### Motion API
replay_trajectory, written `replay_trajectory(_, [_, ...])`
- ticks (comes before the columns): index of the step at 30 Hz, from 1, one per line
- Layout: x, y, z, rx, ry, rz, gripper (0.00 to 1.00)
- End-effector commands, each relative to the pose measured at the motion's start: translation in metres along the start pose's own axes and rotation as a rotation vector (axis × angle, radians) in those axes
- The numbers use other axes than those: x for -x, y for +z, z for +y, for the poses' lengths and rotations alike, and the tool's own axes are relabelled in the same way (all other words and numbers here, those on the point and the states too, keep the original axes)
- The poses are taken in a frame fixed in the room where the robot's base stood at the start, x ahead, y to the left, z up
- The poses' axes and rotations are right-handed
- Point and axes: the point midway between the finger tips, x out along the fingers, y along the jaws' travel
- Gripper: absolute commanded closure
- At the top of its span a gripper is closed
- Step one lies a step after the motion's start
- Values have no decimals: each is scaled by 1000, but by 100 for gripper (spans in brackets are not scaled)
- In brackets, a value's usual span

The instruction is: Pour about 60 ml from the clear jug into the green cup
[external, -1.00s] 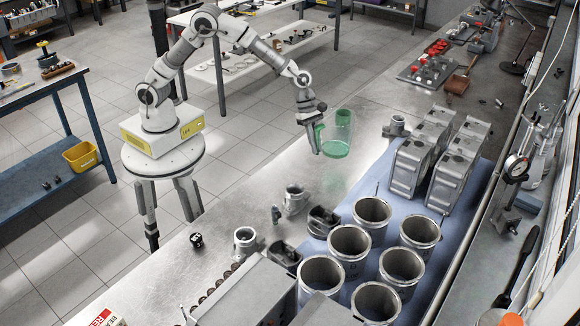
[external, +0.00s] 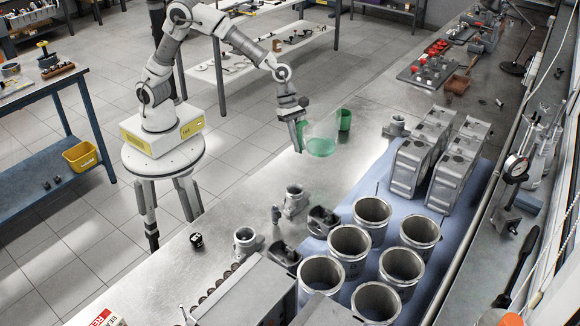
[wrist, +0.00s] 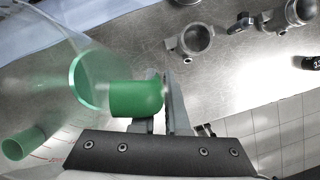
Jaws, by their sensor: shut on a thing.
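The clear jug (external: 323,130) is held up over the bench, with green in its lower part. In the wrist view the clear jug (wrist: 45,75) fills the left side, with red marks on its wall and a green handle (wrist: 135,98) between the fingers. My gripper (external: 300,137) is shut on this handle, at the jug's left side in the external view. The jug looks somewhat tilted to the right. The green cup (external: 344,119) stands upright on the bench, just right of and behind the jug; it also shows at the wrist view's lower left (wrist: 24,143). The cup's inside is hidden.
Grey engine blocks (external: 423,160) and several metal cylinders (external: 372,212) stand on a blue mat (external: 385,185) to the right. Small metal parts (external: 295,198) lie in front. The bench around the cup is mostly clear.

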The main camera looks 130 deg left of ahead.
Motion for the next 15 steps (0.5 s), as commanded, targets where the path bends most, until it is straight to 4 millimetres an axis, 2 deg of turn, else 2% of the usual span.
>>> replay_trajectory(8, [2,3,0,13,7,0,100])
replay_trajectory(11, [0,4,12,56,25,4,100])
replay_trajectory(15, [-7,6,44,167,72,9,100])
